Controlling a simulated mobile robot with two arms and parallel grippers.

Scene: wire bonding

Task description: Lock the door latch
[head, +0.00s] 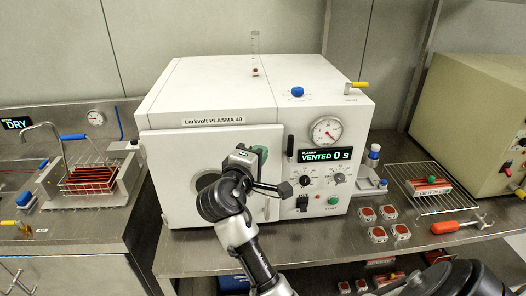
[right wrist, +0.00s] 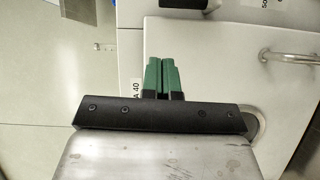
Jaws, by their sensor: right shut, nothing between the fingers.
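The white door (head: 165,150) of the plasma chamber (head: 215,85) looks closed or nearly closed; I cannot tell if it is fully flush. A small black upright lever (head: 290,145), which looks like the latch, is just right of the door's upper right edge. My right gripper (head: 258,153) is shut and empty in front of the door's upper right part, left of the lever. Its green fingertips (right wrist: 163,75) are together in the right wrist view, where a metal bar handle (right wrist: 290,55) shows on the door. My arm hides part of the door and its round window (head: 207,181). My left gripper is not in view.
The control panel with its green display (head: 325,155) and gauge (head: 327,130) is right of the door. Red sample blocks (head: 377,234), a wire rack (head: 410,182) and a red-handled wrench (head: 460,226) are on the steel bench (head: 330,245). A basket (head: 90,178) stands at the left.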

